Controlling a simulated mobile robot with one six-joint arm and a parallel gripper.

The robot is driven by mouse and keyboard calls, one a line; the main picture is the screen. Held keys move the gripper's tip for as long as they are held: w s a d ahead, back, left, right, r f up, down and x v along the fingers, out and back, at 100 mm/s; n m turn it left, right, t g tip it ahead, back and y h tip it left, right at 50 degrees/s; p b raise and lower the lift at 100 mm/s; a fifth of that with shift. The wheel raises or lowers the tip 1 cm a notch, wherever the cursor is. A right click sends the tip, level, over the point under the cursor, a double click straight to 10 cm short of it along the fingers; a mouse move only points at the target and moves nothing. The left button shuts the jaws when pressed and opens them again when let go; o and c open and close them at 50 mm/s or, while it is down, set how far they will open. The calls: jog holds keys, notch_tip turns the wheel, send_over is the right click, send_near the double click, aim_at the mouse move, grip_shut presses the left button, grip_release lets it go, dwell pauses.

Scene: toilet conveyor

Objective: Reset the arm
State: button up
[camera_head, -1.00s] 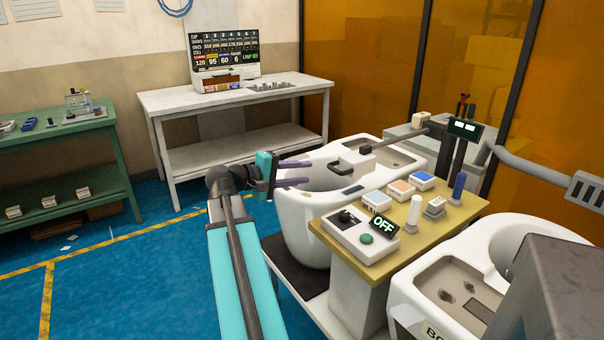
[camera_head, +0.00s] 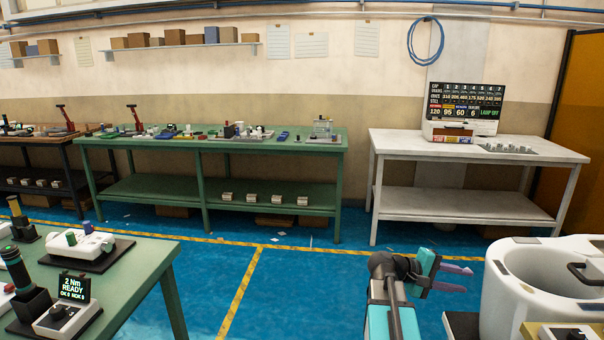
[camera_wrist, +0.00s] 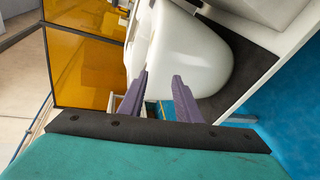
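My arm reaches forward at the bottom of the head view. My gripper (camera_head: 458,279) is to the left of a white toilet bowl (camera_head: 497,300), apart from it in the picture. Its two purple fingers point right toward the bowl and stand apart with nothing between them. In the wrist view my gripper (camera_wrist: 159,97) also shows its two fingers spread and empty, with the white toilet (camera_wrist: 205,65) beyond them.
A green table with a display unit (camera_head: 68,305) stands at the near left. A green workbench (camera_head: 205,145) and a white table (camera_head: 475,145) line the back wall. Blue floor (camera_head: 300,295) lies open between the near table and my arm. An orange panel (camera_head: 585,130) stands at right.

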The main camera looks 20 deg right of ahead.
jog(key=w+a+f+n+t+y+p, duration=0.1)
jog(key=w+a+f+n+y, duration=0.15)
jog(key=a+f, duration=1.05)
jog(key=w+a+f+n+t+y+p, duration=0.1)
jog(key=w+a+f+n+y, duration=0.15)
jog(key=a+f, duration=1.05)
jog(key=s+a+f+m+g+y, duration=0.1)
jog(key=s+a+f+y, duration=0.3)
jog(key=s+a+f, duration=0.6)
jog(key=s+a+f+m+g+y+p, duration=0.1)
jog(key=s+a+f+y, duration=0.3)
jog(key=s+a+f, duration=0.5)
jog(key=a+f+m, duration=0.1)
jog(key=a+f, duration=0.2)
jog(key=a, duration=0.5)
jog(key=shift+s+f+y+p, duration=0.3)
jog(key=shift+s+f, duration=0.05)
jog(key=shift+d, duration=0.1)
